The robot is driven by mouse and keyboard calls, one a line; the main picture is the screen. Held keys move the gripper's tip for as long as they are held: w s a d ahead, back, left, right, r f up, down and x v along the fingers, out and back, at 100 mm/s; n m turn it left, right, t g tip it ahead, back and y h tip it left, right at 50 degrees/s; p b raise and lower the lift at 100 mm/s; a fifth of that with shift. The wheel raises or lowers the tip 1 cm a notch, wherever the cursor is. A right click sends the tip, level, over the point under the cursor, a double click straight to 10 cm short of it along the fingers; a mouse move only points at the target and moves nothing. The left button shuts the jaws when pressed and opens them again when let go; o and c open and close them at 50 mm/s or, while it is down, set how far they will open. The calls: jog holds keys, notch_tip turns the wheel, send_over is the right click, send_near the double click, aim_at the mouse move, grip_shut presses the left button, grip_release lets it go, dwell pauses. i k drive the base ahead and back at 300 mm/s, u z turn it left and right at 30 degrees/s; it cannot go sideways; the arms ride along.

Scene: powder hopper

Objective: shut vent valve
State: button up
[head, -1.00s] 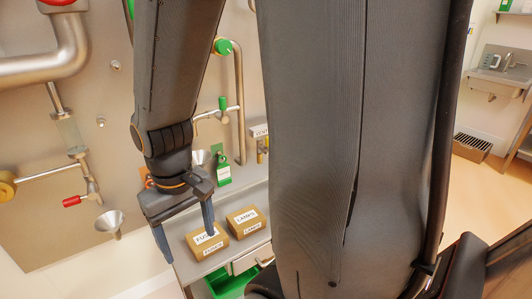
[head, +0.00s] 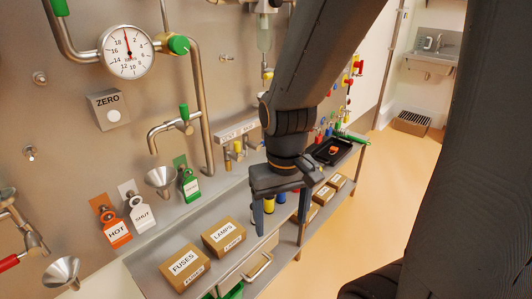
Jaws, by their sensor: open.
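My gripper (head: 281,222) hangs open and empty in front of the bench, its two fingers pointing down and well apart. Behind it to the left, a grey label block (head: 238,129) is fixed to the wall panel; its lettering is too small to read surely. Small brass fittings (head: 237,151) sit under it. A tap with a green handle (head: 184,112) stands left of that, above a funnel. A pipe with a green round knob (head: 178,44) runs beside the gauge. I cannot tell which of these is the vent valve. My gripper touches none of them.
A round gauge (head: 126,50) and a ZERO button box (head: 109,107) are on the panel. HOT (head: 115,231) and SHUT (head: 142,216) tags hang below. FUSES (head: 184,266) and LAMPS (head: 224,235) boxes stand on the bench. A black tray (head: 332,151) lies behind my gripper. Open floor is right.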

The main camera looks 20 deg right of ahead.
aim_at(236, 156)
jog(key=u, duration=1.25)
jog(key=k, duration=0.95)
jog(key=z, duration=0.9)
jog(key=i, duration=0.5)
